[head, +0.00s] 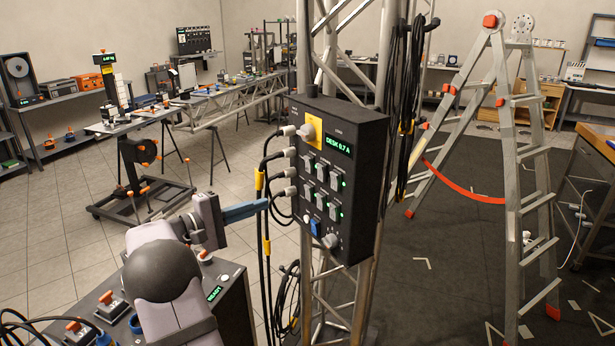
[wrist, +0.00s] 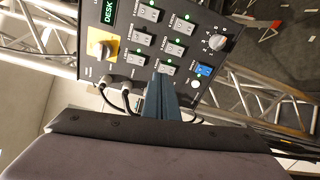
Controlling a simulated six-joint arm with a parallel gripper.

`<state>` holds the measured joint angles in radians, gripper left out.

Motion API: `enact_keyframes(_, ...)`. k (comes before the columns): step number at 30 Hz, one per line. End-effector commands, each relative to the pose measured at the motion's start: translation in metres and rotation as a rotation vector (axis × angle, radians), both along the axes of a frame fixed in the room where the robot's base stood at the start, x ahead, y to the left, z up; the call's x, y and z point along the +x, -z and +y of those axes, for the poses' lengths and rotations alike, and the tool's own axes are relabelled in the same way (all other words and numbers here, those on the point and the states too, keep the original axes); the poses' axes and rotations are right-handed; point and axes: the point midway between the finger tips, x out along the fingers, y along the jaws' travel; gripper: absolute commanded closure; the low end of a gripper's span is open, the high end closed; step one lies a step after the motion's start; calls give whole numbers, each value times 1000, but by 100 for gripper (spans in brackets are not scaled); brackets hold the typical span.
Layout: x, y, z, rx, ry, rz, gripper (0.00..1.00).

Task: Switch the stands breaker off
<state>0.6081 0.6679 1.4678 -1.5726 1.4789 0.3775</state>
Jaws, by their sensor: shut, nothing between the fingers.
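A black breaker panel (head: 350,130) with a lit display reading "DESK 0.7 A" hangs on the truss. The panel fills the upper wrist view (wrist: 125,70). My gripper (head: 265,204) has blue-grey fingers, shut and empty, pointing at the panel from the left. In the wrist view its fingertips (wrist: 162,80) appear just below a lower rocker (wrist: 168,67); contact cannot be told.
A yellow plate with a rotary knob (head: 308,132), a blue switch (head: 315,227) and a grey dial (head: 330,241) share the panel. Black cables (head: 268,175) plug into its left side, close to my gripper. A stepladder (head: 515,150) stands at right.

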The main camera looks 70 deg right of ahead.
Motion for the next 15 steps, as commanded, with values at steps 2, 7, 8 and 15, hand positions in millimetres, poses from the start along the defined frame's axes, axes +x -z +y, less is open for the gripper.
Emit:
enact_keyframes(2,-3,-23,2,-104,17,6,100)
enact_keyframes(7,-15,-43,12,-225,72,-32,100)
enact_keyframes(8,-16,-44,13,-233,76,-40,100)
enact_keyframes(15,-16,-43,13,-246,75,-66,100)
